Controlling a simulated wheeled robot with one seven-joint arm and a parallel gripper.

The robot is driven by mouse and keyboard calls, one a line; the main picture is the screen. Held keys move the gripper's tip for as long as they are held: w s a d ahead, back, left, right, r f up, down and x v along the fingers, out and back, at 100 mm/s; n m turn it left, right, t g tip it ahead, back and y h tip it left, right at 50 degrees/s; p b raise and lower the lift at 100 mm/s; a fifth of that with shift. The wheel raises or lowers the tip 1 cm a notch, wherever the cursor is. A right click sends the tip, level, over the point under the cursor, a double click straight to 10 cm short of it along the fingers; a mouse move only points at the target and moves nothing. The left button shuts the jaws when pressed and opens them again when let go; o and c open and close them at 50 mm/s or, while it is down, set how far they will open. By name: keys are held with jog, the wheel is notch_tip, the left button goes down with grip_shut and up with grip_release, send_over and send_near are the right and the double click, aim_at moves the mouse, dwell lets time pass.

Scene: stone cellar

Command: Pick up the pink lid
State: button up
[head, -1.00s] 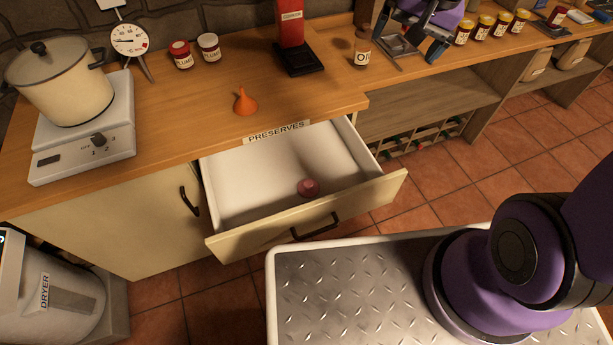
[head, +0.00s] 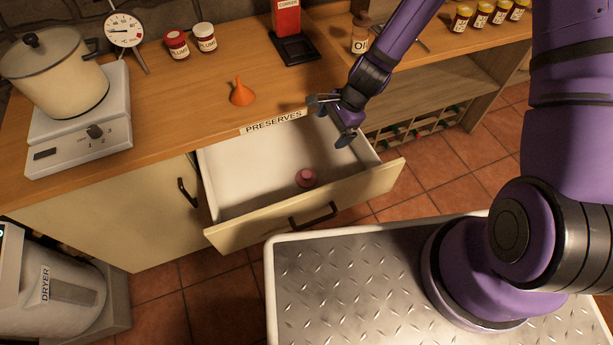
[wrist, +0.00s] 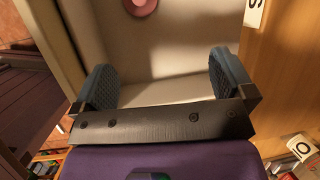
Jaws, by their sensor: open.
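The pink lid (head: 306,177) lies on the floor of the open drawer (head: 240,184), close to the drawer's front panel. My gripper (head: 333,120) is above the back right part of the drawer, higher than the lid and apart from it. In the wrist view the two fingers of my gripper (wrist: 160,82) stand wide apart with nothing between them. The pink lid also shows in the wrist view (wrist: 141,5), cut off by the top edge and beyond the fingertips.
The counter's front edge with the PRESERVES label (head: 273,122) is beside my gripper. The rest of the drawer looks empty.

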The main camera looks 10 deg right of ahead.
aim_at(307, 173)
jog(key=shift+s+a+f+m+g, duration=0.15)
jog(key=shift+s+a+f+m, duration=0.75)
jog(key=shift+f, duration=2)
jog(key=shift+s+a+f+m+g, duration=0.15)
jog(key=shift+a+f, duration=1.4)
jog(key=shift+f, duration=1.35)
jog(key=shift+s+a+f+m+g, duration=0.1)
jog(key=shift+s+a+f+m, duration=0.8)
jog(key=shift+f, duration=2)
jog(key=shift+w+a+n, duration=0.3)
jog(key=shift+w+n, duration=0.05)
jog(key=shift+w, duration=0.05)
jog(key=c, duration=1)
